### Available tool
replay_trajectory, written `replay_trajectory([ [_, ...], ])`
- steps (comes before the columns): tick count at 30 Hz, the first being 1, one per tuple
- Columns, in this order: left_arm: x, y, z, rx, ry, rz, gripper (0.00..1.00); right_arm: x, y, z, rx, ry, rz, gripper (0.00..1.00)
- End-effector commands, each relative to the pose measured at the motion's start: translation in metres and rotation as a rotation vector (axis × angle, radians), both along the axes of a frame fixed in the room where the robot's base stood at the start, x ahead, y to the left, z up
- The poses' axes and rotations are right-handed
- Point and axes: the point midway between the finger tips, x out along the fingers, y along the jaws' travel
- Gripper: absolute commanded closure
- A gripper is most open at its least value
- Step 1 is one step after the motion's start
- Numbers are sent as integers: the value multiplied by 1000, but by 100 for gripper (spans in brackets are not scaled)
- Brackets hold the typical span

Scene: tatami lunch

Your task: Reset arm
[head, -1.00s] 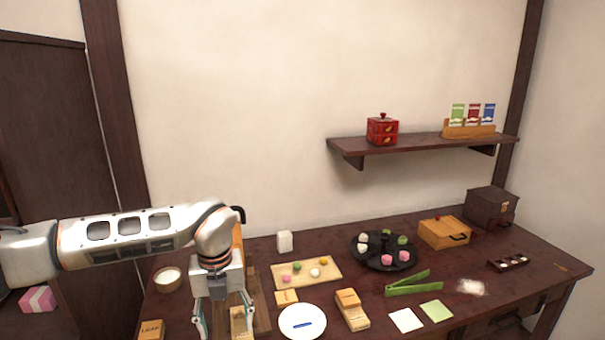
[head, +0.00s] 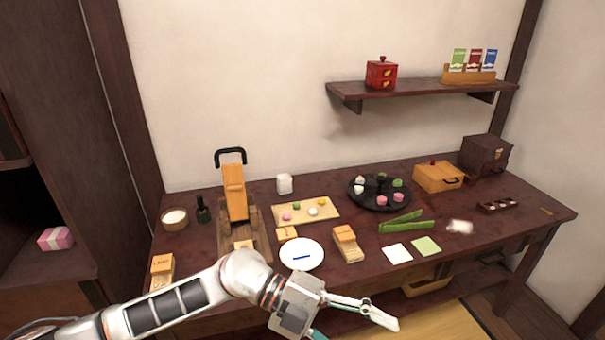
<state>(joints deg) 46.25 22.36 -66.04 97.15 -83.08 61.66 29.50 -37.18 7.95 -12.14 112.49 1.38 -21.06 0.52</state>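My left gripper (head: 352,322) is in the lower middle of the head view, in front of the table's front edge. Its fingers are spread apart and nothing shows between them, though the lower finger is partly cut off by the frame. My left arm comes in from the lower left. The dark wooden table (head: 330,187) lies behind the gripper. A white plate with a blue mark (head: 301,254) is the closest dish to it, and the gripper does not touch it. My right gripper is not in view.
On the table stand a wooden press-like device (head: 234,192), a board with small coloured balls (head: 328,205), a dark round tray (head: 378,206), green tongs (head: 402,222) and a wooden box (head: 438,177). A shelf (head: 420,88) hangs on the wall. An open drawer (head: 427,287) is below the tabletop.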

Motion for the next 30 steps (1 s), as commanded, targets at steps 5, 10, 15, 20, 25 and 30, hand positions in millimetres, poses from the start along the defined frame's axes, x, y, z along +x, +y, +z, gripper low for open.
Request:
replay_trajectory([
  [5,5,-19,42,-312,161,196,42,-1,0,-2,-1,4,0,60],
  [10,41,-2,60,-528,317,465,42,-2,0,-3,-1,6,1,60],
  [15,83,44,37,-647,484,787,42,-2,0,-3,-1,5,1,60],
  [20,108,107,-22,-663,646,1115,42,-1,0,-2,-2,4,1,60],
  [25,98,181,-111,-581,817,1449,42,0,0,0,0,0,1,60],
  [30,53,246,-197,-431,969,1714,42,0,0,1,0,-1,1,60],
])
